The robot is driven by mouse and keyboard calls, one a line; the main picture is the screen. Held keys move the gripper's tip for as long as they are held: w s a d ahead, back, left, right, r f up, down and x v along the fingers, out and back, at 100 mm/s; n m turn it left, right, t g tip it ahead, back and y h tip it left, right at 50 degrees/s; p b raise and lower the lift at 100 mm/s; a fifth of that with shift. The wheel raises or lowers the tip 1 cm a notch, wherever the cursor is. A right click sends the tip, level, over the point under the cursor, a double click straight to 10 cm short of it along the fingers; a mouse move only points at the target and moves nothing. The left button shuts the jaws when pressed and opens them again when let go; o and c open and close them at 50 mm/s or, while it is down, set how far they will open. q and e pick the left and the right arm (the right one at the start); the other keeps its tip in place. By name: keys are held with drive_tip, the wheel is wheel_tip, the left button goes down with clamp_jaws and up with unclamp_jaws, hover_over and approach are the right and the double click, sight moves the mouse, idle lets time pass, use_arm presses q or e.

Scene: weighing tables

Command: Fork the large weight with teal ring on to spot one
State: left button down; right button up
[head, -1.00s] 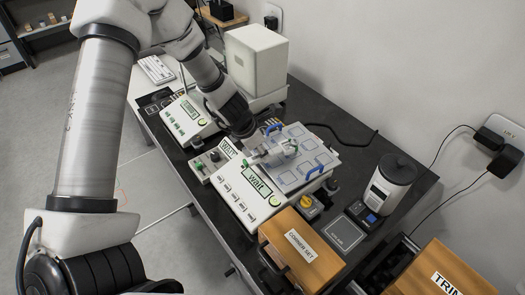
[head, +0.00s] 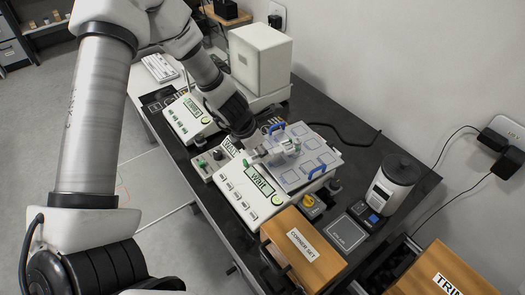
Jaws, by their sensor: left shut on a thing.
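My left gripper (head: 284,147) is over the left part of a pale blue plate (head: 292,179) marked with square spots. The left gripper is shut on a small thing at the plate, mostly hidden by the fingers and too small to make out. I cannot tell the large weight with the teal ring apart there, or which square is spot one. My right gripper is not in view.
A wooden box labelled "CORNER SET" (head: 318,262) stands in front of the scale. Right of it are a dark square pad (head: 347,233) and a dark-topped canister (head: 391,188). A second scale (head: 188,122) and a white box (head: 262,60) stand behind.

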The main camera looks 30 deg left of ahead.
sight(247, 164)
use_arm(q)
drive_tip(key=shift+s+a, duration=0.3)
drive_tip(key=shift+s, duration=0.25)
drive_tip(key=shift+s+a, duration=0.3)
drive_tip(key=shift+s, duration=0.2)
idle(1.0)
drive_tip(key=s+p, duration=0.1)
drive_tip(key=s+a+p, duration=0.2)
drive_tip(key=shift+s+r, duration=0.25)
drive_tip(key=shift+r, duration=0.15)
drive_tip(key=s+a+p, duration=0.2)
drive_tip(key=s+p, duration=0.3)
drive_tip(key=shift+s+a+r, duration=0.15)
drive_tip(key=shift+a+r, duration=0.05)
drive_tip(key=shift+a, duration=0.2)
idle(0.4)
